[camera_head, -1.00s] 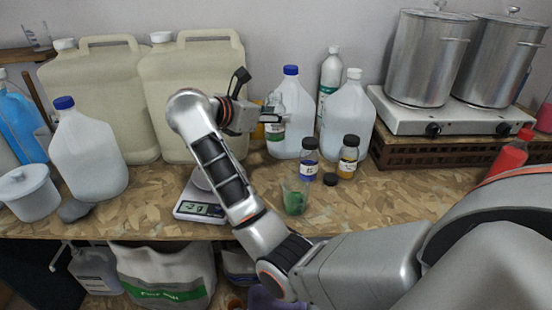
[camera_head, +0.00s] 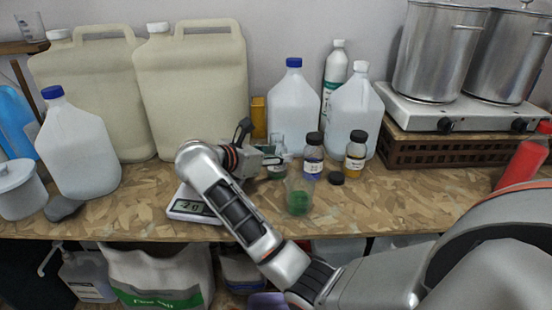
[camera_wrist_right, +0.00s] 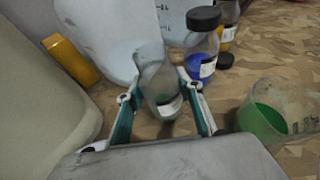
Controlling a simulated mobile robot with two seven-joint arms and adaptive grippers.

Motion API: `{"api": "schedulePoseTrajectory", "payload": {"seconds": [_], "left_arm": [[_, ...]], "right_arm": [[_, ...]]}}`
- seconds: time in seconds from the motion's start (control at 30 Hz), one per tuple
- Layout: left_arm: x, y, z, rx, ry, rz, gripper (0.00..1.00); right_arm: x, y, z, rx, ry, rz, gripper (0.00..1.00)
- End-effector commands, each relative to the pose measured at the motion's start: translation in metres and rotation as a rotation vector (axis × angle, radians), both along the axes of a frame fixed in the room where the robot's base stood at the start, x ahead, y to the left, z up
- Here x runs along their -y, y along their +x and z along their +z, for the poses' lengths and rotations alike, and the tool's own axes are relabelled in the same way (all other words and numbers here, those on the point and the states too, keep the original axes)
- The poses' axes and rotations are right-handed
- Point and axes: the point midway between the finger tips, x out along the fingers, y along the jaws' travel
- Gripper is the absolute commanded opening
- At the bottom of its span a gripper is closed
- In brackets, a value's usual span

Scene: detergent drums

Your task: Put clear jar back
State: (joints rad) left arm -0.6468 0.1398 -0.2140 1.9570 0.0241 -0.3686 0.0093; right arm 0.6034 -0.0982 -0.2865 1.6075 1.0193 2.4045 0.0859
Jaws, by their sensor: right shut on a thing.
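The clear jar (camera_wrist_right: 160,80) is a small see-through vessel with a white label and a little green in its bottom. My right gripper (camera_wrist_right: 161,94) is shut around it, one finger on each side, in the right wrist view. In the head view the jar (camera_head: 276,165) is upright, partly hidden by my right gripper (camera_head: 270,158), in front of the blue-capped jug. It is at or just above the tabletop; I cannot tell whether it touches. My left gripper is not in view.
A dark-capped blue bottle (camera_head: 313,158) and an amber bottle (camera_head: 355,155) stand right of the jar. A beaker of green liquid (camera_head: 298,197) stands in front. A yellow container (camera_head: 259,117) is behind, the scale (camera_head: 192,206) left, under my arm. A black cap (camera_head: 337,178) lies near.

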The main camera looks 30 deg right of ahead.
Motion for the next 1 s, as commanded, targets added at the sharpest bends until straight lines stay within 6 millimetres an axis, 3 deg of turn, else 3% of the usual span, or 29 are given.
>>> {"api": "schedulePoseTrajectory", "payload": {"seconds": [0.37,0.4,0.47,1.0], "left_arm": [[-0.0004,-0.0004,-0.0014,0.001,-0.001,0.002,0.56],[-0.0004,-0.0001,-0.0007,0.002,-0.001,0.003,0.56],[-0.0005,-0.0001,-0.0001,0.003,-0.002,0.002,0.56],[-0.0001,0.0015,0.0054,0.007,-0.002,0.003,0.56]], "right_arm": [[-0.0005,0.0001,-0.0022,0.002,0.001,0.000,0.12],[-0.0006,0.0001,-0.0021,0.002,0.001,0.000,0.41],[-0.0005,0.0001,-0.0013,0.002,0.001,0.000,0.53],[-0.0020,0.0001,0.0043,0.002,0.001,0.000,0.53]]}}
